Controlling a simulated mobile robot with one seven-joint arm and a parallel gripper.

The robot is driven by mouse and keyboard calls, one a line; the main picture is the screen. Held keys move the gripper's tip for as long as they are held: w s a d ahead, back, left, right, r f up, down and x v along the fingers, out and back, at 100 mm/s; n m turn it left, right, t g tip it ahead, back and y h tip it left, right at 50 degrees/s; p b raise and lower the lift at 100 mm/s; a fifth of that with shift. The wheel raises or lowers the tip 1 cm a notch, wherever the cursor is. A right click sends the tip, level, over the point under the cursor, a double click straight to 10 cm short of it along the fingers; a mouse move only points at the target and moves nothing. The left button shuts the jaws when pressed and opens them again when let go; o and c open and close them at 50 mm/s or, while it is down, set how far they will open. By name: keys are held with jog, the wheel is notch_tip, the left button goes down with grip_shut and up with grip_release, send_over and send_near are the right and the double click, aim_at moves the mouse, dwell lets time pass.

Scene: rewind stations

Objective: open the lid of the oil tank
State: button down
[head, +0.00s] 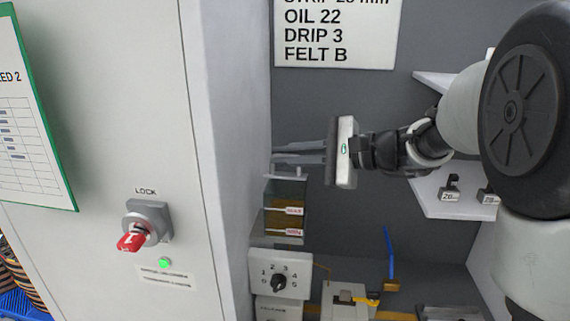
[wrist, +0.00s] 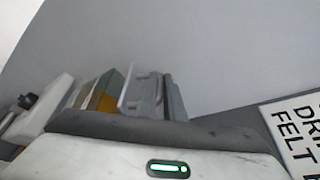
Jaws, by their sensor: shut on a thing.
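The oil tank (head: 284,206) is a small clear box of amber oil with white level labels. It stands against the white cabinet side, below the sign. Its pale lid (head: 286,174) shows as a thin edge at the tank's top, just under my fingers. In the wrist view the tank (wrist: 104,88) is at left, with the pale lid (wrist: 127,90) beside my fingers. My gripper (head: 277,154) comes in from the right, with its fingers level above the tank. It is shut on the lid; the exact contact and the lid's tilt are hard to make out.
The white cabinet (head: 235,130) with a red lock switch (head: 134,238) stands close at the left. A numbered dial box (head: 280,274) sits below the tank. A blue lever (head: 390,260) rises at lower right. A white shelf (head: 450,203) is under my arm.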

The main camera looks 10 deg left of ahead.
jog(key=shift+w+r, duration=0.25)
jog(key=shift+w, duration=0.15)
jog(key=shift+w+d+r+p, duration=0.1)
jog(key=shift+w+r+p, duration=0.25)
jog(key=shift+w, duration=0.55)
jog(key=shift+w+d+r+p, duration=0.1)
jog(key=shift+w+r+p, duration=0.2)
jog(key=shift+w, duration=0.6)
jog(key=shift+w+f+m+g+h+p, duration=0.1)
jog(key=shift+w+f+m+g+p, duration=0.1)
jog(key=shift+w+m+g+p, duration=0.45)
jog(key=shift+w+f+m+g+h+p, duration=0.15)
jog(key=shift+w+m+g+p, duration=0.2)
jog(key=shift+w+m, duration=0.5)
jog(key=shift+w+f+m+g+h+p, duration=0.1)
jog(key=shift+w+f+m+g+p, duration=0.1)
jog(key=shift+w+m+g+p, duration=0.5)
jog(key=c, duration=1.8)
grip_release()
jog(key=shift+s, duration=0.1)
jog(key=shift+c, duration=0.2)
